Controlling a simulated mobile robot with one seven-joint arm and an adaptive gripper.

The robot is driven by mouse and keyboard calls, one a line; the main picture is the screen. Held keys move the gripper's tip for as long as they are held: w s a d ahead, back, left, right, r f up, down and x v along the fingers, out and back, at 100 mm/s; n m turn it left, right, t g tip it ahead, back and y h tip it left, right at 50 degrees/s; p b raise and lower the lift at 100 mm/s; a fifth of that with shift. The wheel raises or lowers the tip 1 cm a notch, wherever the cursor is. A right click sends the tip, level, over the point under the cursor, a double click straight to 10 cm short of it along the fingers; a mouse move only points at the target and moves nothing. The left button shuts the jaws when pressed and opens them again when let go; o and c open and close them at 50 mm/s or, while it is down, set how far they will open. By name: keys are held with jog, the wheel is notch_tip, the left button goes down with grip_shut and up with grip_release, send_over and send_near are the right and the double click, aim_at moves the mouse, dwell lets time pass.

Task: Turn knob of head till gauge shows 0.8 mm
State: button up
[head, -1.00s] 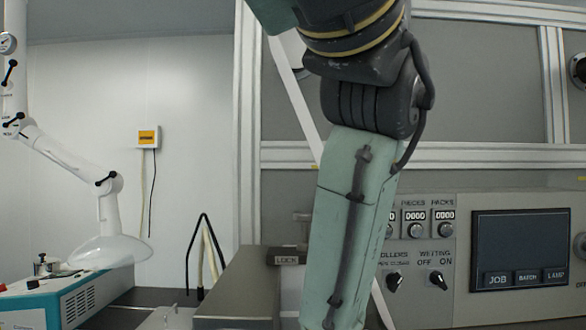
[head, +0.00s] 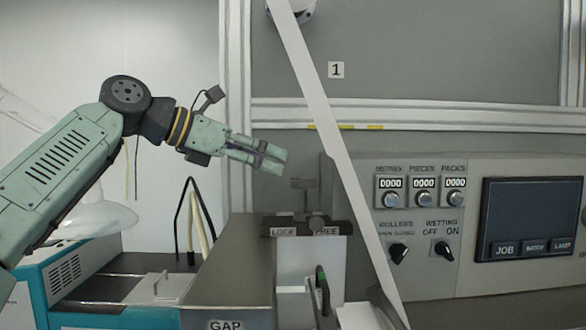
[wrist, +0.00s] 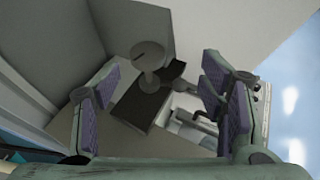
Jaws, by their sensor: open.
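The head's knob (head: 303,184) is a small dark grey disc on a stem. It stands above a dark block (head: 306,226) marked LOCK and FREE. My gripper (head: 282,164) is up and left of the knob in the head view, apart from it. A GAP label (head: 227,325) is at the bottom edge of the head view; I cannot make out a gauge reading.
A pale web strip (head: 335,140) runs diagonally just right of the knob. A control panel (head: 410,275) with counters, switches and a screen (head: 530,218) stands to the right. A grey metal cover (head: 225,265) lies left of the block. A green-topped lever (head: 322,290) stands below it.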

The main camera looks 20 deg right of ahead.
aim_at(299, 180)
jog(key=shift+n+t, duration=0.3)
jog(key=x, duration=0.3)
jog(key=w+f+p+x, duration=0.1)
jog(key=x, duration=0.2)
jog(key=p+x, duration=0.1)
jog(key=x, duration=0.3)
jog(key=shift+w+a+f, duration=0.15)
jog(key=shift+a+f, duration=0.05)
jog(key=shift+a, duration=0.25)
jog(key=c, duration=1.1)
jog(key=shift+y, duration=0.3)
jog(key=shift+f+t, duration=0.1)
jog(key=shift+t, duration=0.2)
